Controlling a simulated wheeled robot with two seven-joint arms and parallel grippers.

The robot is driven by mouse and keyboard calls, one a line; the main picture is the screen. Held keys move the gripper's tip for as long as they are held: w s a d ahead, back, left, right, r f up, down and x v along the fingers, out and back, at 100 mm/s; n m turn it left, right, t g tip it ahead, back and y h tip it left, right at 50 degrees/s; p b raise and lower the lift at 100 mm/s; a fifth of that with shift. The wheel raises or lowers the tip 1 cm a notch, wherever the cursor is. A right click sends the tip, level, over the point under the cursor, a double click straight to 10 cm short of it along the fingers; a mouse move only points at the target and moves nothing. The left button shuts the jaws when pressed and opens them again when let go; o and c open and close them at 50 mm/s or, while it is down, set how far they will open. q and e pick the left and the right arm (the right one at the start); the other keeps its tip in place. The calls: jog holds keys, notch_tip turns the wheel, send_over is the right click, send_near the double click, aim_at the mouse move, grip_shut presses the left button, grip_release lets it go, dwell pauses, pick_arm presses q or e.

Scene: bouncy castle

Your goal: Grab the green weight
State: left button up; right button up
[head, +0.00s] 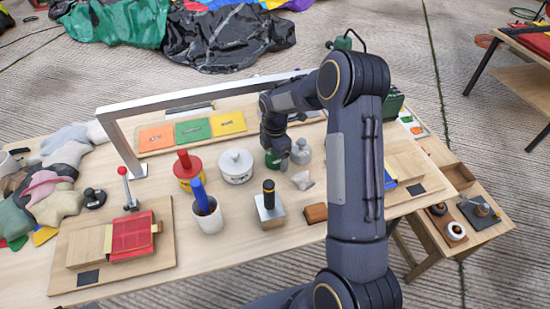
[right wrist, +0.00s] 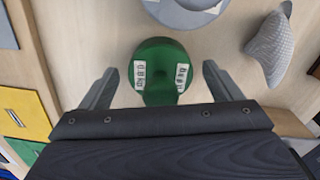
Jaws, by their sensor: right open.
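The green weight (right wrist: 162,62) is a round green piece with white printed labels, seen from above in the right wrist view. In the head view the green weight (head: 272,161) shows small, partly hidden below my right gripper (head: 274,146). In the right wrist view my right gripper (right wrist: 160,74) is open. Its two fingers stand on either side of the green weight, with a gap on each side. My left gripper is not in view.
A metal frame (head: 200,95) spans the table behind.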

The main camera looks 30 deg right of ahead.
jog(key=c, duration=1.7)
jog(key=shift+r, duration=0.2)
